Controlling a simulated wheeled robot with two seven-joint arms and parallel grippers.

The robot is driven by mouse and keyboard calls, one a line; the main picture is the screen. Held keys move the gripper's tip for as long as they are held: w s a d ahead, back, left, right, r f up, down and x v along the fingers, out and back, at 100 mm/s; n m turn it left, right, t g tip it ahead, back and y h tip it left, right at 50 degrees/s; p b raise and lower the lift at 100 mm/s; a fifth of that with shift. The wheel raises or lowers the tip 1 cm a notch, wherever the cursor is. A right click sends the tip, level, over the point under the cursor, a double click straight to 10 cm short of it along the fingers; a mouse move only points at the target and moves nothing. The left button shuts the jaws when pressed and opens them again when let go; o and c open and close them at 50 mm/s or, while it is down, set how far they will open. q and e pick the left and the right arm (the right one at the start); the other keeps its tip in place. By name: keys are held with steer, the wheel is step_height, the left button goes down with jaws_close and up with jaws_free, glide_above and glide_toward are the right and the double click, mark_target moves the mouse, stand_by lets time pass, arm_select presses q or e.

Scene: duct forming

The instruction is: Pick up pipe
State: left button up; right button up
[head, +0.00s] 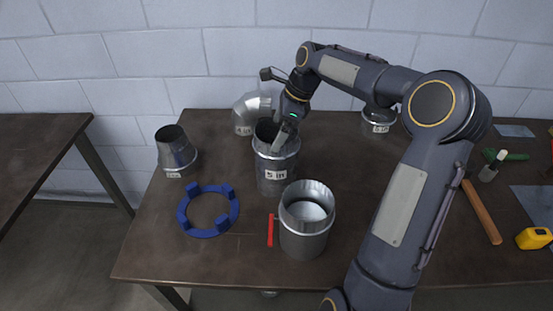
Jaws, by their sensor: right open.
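A metal pipe labelled "5 in" (274,176) stands upright near the middle of the table. A second open metal pipe (304,229) with a red handle (270,230) stands upright in front of it and to the right. My right gripper (281,139) is open and points down at the mouth of the "5 in" pipe. Its fingers overlap the pipe's rim in this view. I cannot tell whether they touch the metal. My left gripper is not in view.
A metal elbow (247,112), a tapered reducer (175,150) and a short labelled fitting (378,121) stand around the pipes. A blue ring (208,231) lies front left. A hammer (481,212) and a yellow tape measure (534,238) lie right. The table's (160,250) front left is clear.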

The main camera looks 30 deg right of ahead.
steer(key=c, duration=1.2)
steer(key=shift+c, duration=0.2)
steer(key=shift+r, duration=0.1)
